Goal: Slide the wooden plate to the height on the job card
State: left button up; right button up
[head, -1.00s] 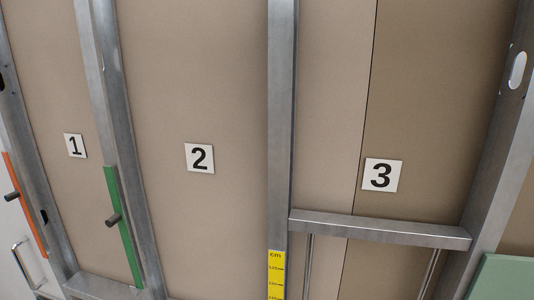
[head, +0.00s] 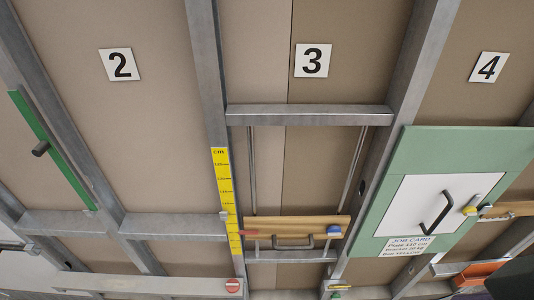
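The wooden plate (head: 310,226) sits in bay 3 between two metal studs, on two vertical rods, with a dark handle (head: 308,242) and a blue part on its right. A yellow centimetre scale (head: 225,190) runs down the stud to its left. The job card (head: 404,245) is at the lower edge of the green board at right; it appears to read "Plate 110 cm", though the print is small. Neither of my grippers is in view.
A metal crossbar (head: 310,115) spans bay 3 above the rods. The green board (head: 465,146) carries a white panel with a black handle (head: 435,213). A green strip with a knob (head: 52,150) is at left. An orange tray (head: 480,273) is at lower right.

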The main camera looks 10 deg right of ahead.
aim_at(274, 229)
jog(key=k+l+z, duration=0.35)
jog(key=l+z, duration=0.15)
jog(key=k+l+z, duration=0.2)
jog(key=l, duration=0.25)
jog(key=l+z, duration=0.25)
jog(key=l, duration=0.15)
jog(key=k+j+z, duration=0.15)
jog(key=j, duration=0.3)
jog(key=k+j+z, duration=0.35)
jog(key=k+j, duration=0.2)
jog(key=j, duration=0.2)
